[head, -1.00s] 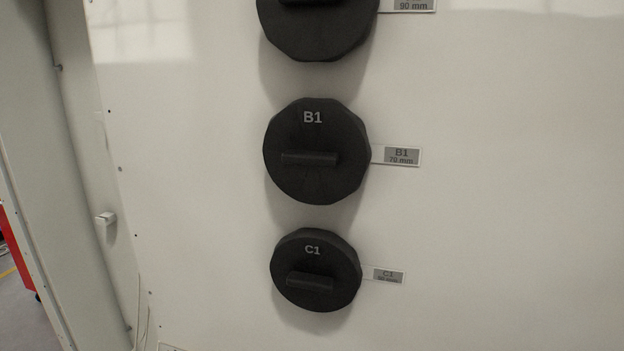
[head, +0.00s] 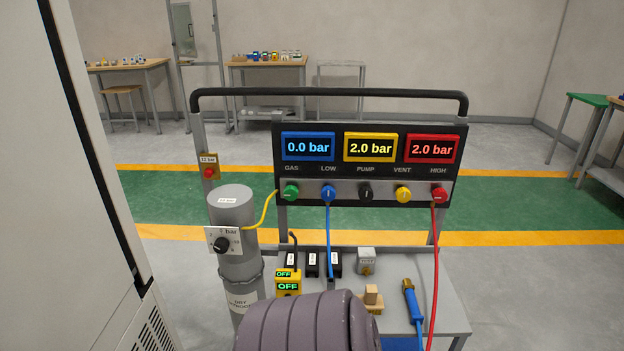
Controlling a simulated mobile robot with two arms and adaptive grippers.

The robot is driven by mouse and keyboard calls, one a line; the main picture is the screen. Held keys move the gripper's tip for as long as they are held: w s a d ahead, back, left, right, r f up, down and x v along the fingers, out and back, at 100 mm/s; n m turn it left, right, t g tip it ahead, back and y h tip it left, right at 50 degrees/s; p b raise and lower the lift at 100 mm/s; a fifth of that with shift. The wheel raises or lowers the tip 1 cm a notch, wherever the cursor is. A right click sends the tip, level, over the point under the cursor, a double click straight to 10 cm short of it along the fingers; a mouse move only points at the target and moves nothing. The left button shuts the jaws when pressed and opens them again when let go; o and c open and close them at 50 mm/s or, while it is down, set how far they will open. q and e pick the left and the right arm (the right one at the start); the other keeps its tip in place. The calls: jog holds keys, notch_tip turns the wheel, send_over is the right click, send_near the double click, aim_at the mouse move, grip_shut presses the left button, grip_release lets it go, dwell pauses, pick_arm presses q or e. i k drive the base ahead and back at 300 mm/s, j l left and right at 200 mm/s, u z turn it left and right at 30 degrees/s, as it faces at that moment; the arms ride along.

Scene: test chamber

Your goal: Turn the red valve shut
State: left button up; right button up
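The red valve (head: 439,195) is a small knob at the right end of the row on the gauge panel (head: 380,187), under the label HIGH. Its light handle mark looks roughly level. A red hose (head: 434,260) runs down from it. The red display (head: 432,149) above reads 2.0 bar. The blue display (head: 308,147) reads 0.0 bar and the yellow display (head: 370,148) reads 2.0 bar. Neither gripper shows in the head view, so nothing is seen touching the valve.
Green (head: 291,193), blue (head: 328,194), black (head: 366,193) and yellow (head: 403,194) knobs share the row. A grey cylinder (head: 232,208) stands left of the panel. A blue-handled tool (head: 412,302) lies on the cart top (head: 448,305). A dark ribbed shape covers the bottom centre.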

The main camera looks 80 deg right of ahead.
aim_at(439, 195)
jog(key=z, duration=2.9)
